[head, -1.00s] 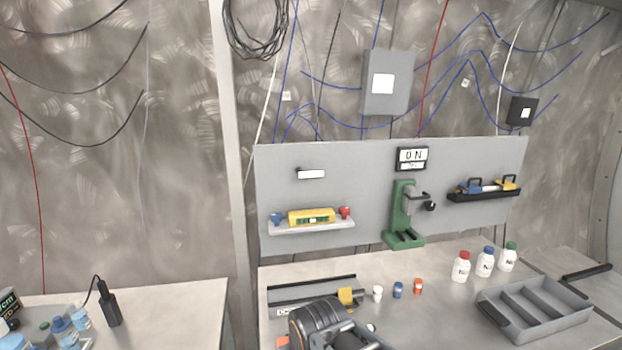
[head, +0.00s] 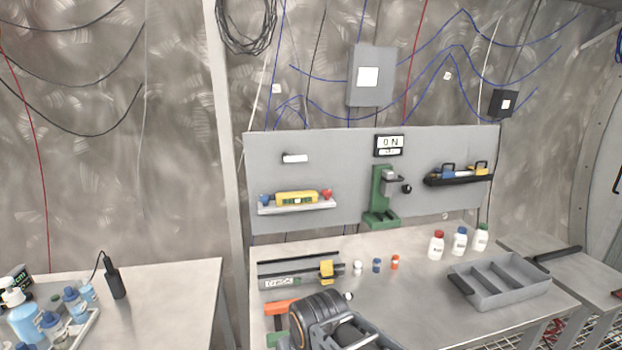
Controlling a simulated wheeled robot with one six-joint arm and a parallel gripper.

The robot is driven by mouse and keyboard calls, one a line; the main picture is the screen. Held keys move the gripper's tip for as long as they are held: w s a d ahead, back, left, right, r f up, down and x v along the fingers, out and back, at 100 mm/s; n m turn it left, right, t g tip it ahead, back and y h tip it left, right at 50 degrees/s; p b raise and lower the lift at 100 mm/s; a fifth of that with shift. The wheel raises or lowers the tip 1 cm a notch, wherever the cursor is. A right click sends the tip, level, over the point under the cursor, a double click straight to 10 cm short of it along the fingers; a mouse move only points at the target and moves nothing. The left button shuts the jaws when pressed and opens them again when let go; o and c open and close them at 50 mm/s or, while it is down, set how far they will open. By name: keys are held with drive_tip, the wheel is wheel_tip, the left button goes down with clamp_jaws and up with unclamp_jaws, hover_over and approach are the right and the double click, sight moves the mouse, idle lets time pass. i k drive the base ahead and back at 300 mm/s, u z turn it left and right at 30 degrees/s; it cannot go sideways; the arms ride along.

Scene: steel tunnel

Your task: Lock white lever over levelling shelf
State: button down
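The white lever (head: 295,158) lies level on a dark mount on the grey back panel. It sits above the levelling shelf (head: 300,209), with a clear gap between them. The shelf is a pale ledge that bears a yellow level (head: 296,198) with a small display, a blue knob (head: 264,200) at its left and a red knob (head: 327,195) at its right. A dark rounded part, probably of my arm, shows at the bottom middle, well below and apart from the lever. I cannot make out my gripper's fingers.
On the bench, a grey CHECK rail with a yellow block (head: 326,271) lies below the shelf. A green stand (head: 380,198) stands right of the shelf. An orange piece (head: 282,306) lies near my arm.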

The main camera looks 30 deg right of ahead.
sight(286, 157)
drive_tip(key=k, duration=0.65)
drive_tip(key=u, duration=1.15)
drive_tip(key=i, duration=0.75)
drive_tip(key=z, duration=1.6)
drive_tip(key=i, duration=0.5)
